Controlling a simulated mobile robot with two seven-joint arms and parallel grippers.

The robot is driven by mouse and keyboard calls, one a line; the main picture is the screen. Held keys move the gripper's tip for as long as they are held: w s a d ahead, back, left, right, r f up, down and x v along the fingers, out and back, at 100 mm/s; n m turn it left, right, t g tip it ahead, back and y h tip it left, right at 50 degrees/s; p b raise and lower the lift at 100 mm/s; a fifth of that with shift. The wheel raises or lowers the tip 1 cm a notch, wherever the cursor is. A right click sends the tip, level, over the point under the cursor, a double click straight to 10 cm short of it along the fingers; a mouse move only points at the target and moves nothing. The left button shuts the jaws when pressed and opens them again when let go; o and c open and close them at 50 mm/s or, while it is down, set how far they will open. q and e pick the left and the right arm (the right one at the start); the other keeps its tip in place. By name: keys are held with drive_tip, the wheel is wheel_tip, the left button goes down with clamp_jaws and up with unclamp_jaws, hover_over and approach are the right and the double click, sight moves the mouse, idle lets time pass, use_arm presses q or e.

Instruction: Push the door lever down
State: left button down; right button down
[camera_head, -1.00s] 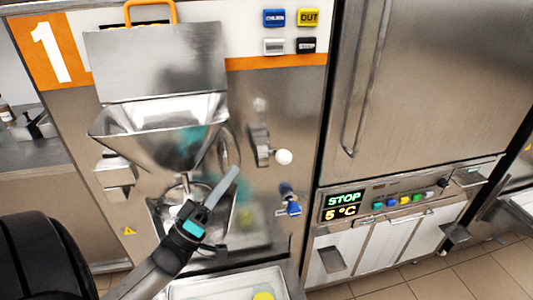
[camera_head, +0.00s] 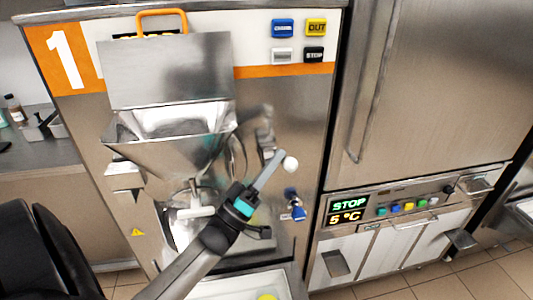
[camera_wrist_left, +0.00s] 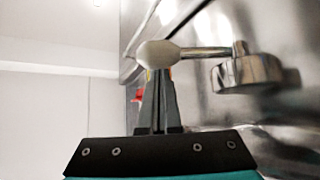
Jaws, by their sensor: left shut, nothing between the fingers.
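The door lever is a metal arm with a white ball knob (camera_head: 290,164) on the front of the steel machine marked 1. In the left wrist view the knob (camera_wrist_left: 158,54) sits at the end of a short rod, which runs to a metal bracket (camera_wrist_left: 248,72) on the right. My left gripper (camera_head: 278,156) is shut and empty, its tips just left of the knob in the head view. In the wrist view the fingers point at the knob, and the knob covers their tips. I cannot tell whether they touch. My right gripper is not in view.
A steel hopper (camera_head: 170,150) with a raised lid (camera_head: 168,72) is left of the lever. A blue-handled valve (camera_head: 295,206) is below the knob. A pale tray (camera_head: 235,286) lies at the bottom.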

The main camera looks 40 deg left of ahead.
use_arm(q)
drive_tip(key=shift+f, duration=0.1)
idle(0.3)
drive_tip(key=f+m+g+h+b, duration=0.2)
drive_tip(key=m+h+b, duration=0.2)
drive_tip(key=m, duration=0.1)
drive_tip(key=d+f+m+g+h+b, duration=0.1)
drive_tip(key=m+g+h+b, duration=0.1)
drive_tip(key=m+h+b, duration=0.3)
drive_tip(key=s+f+m+g+h+b, duration=0.1)
drive_tip(key=f+m+h+b, duration=0.1)
drive_tip(key=m+h+b, duration=0.3)
drive_tip(key=shift+d+f+m+g, duration=0.2)
drive_tip(key=shift+f+m+g, duration=0.2)
drive_tip(key=shift+m, duration=0.4)
drive_tip(key=shift+r, duration=0.1)
